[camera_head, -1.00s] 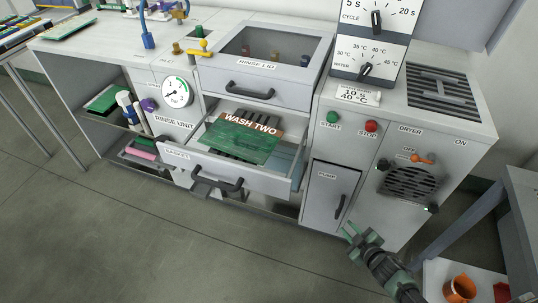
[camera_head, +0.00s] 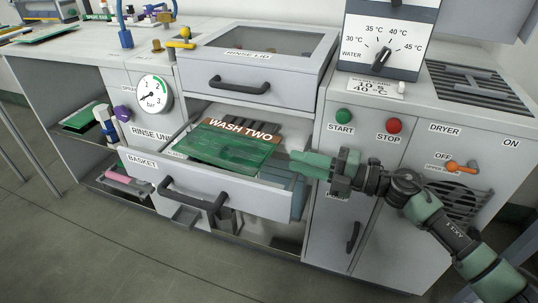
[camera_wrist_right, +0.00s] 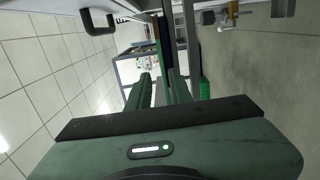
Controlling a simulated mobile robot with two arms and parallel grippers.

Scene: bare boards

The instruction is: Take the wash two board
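The wash two board (camera_head: 225,147) is a green board with a brown strip lettered WASH TWO. It lies tilted in the pulled-out basket drawer (camera_head: 190,178) of the rinse unit. My right gripper (camera_head: 299,160) is just right of the board, its fingers pointing left toward the board's right edge. In the right wrist view its two green fingers (camera_wrist_right: 159,84) stand apart with a gap between them. I cannot tell whether the board's edge is between them. My left gripper is not in view.
The drawer's black handle (camera_head: 194,194) juts out in front. The lidded bay (camera_head: 262,65) overhangs the drawer. Start (camera_head: 343,116) and stop (camera_head: 394,125) buttons and the dryer knob (camera_head: 461,167) are near my right arm. Open floor lies in front.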

